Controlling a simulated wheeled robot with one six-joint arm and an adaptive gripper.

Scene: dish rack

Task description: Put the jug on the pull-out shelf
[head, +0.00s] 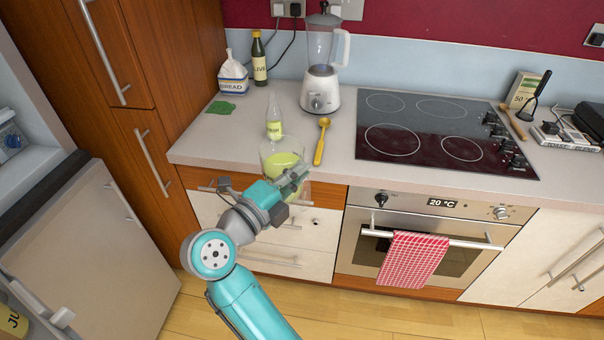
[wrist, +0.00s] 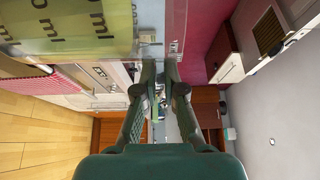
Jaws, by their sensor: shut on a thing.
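The jug (head: 283,160) is clear with yellow-green liquid inside. In the head view it is upright and overlaps the counter's front edge, its lower part hidden behind my gripper (head: 293,182). In the wrist view the jug (wrist: 65,35) fills the upper left, with "ml" marks on its side. My gripper (wrist: 166,70) is shut on the jug, apparently at its clear handle; the exact contact is hard to see. I cannot pick out a pull-out shelf for certain; pale drawer fronts (head: 262,263) with bar handles are below the counter, partly behind my arm.
The hob (head: 440,130) and oven (head: 385,262) are to the right. A fridge (head: 85,250) is at left.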

